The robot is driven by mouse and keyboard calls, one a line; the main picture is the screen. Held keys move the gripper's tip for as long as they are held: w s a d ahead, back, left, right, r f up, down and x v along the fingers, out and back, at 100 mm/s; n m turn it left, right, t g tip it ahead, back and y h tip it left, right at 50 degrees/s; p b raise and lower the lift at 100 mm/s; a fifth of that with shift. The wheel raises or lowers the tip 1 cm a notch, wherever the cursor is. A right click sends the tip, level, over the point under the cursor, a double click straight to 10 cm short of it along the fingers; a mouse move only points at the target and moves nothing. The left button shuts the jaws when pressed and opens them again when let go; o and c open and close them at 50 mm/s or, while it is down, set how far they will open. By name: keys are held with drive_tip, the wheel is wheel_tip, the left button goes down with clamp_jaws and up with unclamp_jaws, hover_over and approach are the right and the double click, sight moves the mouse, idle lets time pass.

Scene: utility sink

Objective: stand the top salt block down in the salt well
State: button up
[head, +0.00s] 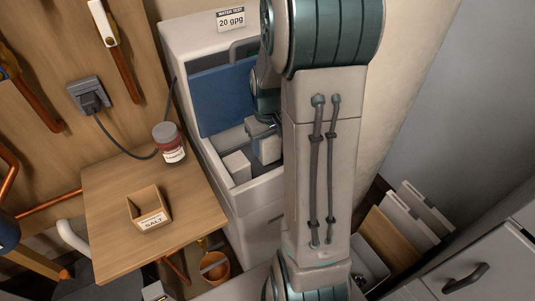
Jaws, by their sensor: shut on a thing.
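The salt well (254,184) is the open bay in the front of a pale cabinet, under a raised blue lid (225,98). One white salt block (236,167) stands in its left front part. My gripper (265,130) reaches into the bay from above, partly hidden behind my arm. It is shut on a pale salt block (266,150), to the right of and slightly behind the first block. I cannot tell whether the held block touches the floor of the well. A small wooden box (148,221) labelled SALT sits on the wooden shelf and looks empty.
An orange bucket (215,268) is below the shelf's right side. Boards (398,236) lean at the right, near a drawer unit (483,272). My arm blocks the middle of the view.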

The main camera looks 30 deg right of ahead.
sight(268, 155)
drive_tip(key=shift+f, duration=2.25)
drive_tip(key=shift+f+b, duration=0.15)
drive_tip(key=shift+b, duration=0.2)
drive_tip(key=o, duration=1.5)
drive_tip(key=shift+c, duration=0.2)
